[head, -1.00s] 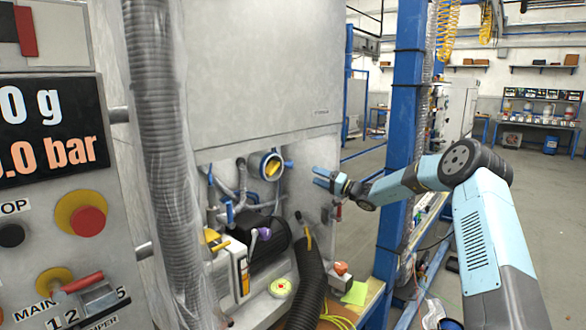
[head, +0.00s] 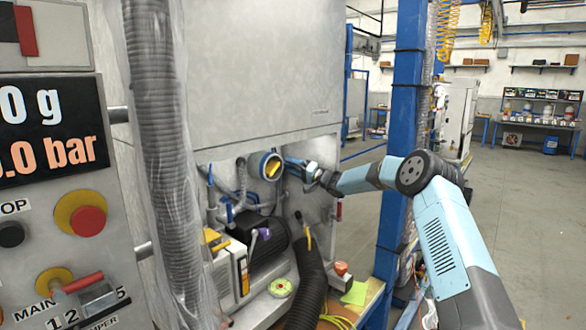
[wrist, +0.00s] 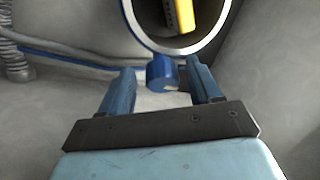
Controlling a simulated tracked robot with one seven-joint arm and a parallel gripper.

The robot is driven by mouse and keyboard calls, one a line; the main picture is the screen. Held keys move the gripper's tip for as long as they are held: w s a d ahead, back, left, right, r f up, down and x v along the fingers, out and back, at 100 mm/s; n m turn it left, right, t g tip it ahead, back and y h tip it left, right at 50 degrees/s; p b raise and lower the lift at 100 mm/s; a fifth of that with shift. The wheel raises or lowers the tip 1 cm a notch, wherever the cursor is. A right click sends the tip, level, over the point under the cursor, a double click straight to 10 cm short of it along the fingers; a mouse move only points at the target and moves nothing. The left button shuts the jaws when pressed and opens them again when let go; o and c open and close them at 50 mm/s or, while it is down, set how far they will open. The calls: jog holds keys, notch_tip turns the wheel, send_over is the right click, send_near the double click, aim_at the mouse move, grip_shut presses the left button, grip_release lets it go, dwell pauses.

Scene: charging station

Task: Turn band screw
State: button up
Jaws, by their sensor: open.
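The band screw (wrist: 162,73) is a short blue cylinder on the side of a round blue band (wrist: 137,40). In the wrist view it lies between the two blue fingers of my gripper (wrist: 162,88), near their tips. The fingers are open, with a gap on each side of the screw. In the head view the blue-rimmed round port (head: 262,164) with a yellow piece (head: 272,168) inside sits in the cabinet recess. My gripper (head: 288,163) reaches it from the right and hides the screw there.
A black corrugated hose (head: 308,275) and a black motor (head: 262,240) lie below the port. A large grey hose (head: 165,150) hangs at the left. A blue post (head: 402,140) stands right of the cabinet, behind my arm.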

jog(key=c, duration=1)
jog(key=shift+m, duration=0.4)
jog(key=shift+d+r+m+g+h, duration=0.1)
jog(key=shift+m+g+h, duration=0.5)
jog(key=shift+m, duration=1.65)
jog(key=shift+a+r+m+g+h, duration=0.1)
jog(key=shift+m+g+h, duration=0.25)
jog(key=shift+m+h, duration=1.25)
jog(key=shift+d+r+m+g+h, duration=0.1)
jog(key=shift+m+g, duration=0.35)
jog(key=shift+m, duration=2.4)
jog(key=shift+f, duration=0.1)
